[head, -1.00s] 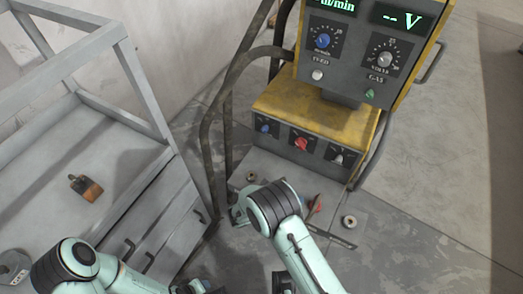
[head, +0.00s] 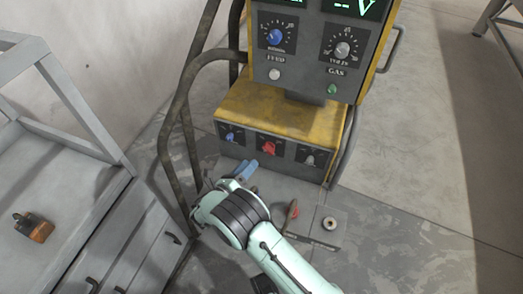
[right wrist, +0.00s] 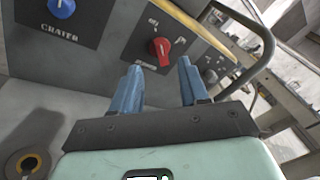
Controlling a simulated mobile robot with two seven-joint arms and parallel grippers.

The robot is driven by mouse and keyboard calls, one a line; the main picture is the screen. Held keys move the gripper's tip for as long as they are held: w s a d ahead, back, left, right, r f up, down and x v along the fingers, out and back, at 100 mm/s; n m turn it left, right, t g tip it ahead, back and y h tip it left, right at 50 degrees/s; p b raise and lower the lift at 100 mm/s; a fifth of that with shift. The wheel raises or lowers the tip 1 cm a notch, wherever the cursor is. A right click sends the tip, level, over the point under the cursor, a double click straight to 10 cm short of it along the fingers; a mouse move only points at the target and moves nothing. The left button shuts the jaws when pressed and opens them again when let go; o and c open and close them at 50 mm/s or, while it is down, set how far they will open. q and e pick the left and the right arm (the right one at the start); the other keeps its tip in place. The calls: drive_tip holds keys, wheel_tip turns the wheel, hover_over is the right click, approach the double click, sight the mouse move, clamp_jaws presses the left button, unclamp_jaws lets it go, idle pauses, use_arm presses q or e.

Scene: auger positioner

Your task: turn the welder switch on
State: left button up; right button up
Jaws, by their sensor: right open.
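The welder (head: 290,115) is a yellow and dark grey machine at the top middle of the head view. Its red switch knob (head: 268,147) sits in the middle of the lower front panel and also shows in the right wrist view (right wrist: 160,48). My right gripper (head: 246,171) is in front of and below this panel, its blue fingers partly hidden by my own wrist. In the right wrist view its two fingers (right wrist: 160,88) are open and empty, pointing toward the panel, with the red knob just beyond the gap, apart from them. My left gripper is out of view.
A blue knob (head: 230,136) and a dark dial (head: 310,158) flank the switch. Bent pipes (head: 172,130) stand left of the welder. A grey metal bench (head: 75,185) is at the left. A round ring-shaped part (head: 329,223) lies on the base plate.

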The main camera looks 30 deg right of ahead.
sight(269, 148)
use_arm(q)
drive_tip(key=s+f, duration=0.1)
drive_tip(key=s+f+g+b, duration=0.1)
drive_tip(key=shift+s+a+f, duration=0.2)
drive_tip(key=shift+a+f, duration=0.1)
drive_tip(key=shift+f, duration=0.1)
use_arm(e)
drive_tip(key=x, duration=0.8)
drive_tip(key=shift+d, duration=0.25)
drive_tip(key=shift+w, duration=0.1)
drive_tip(key=shift+f, duration=0.1)
clamp_jaws()
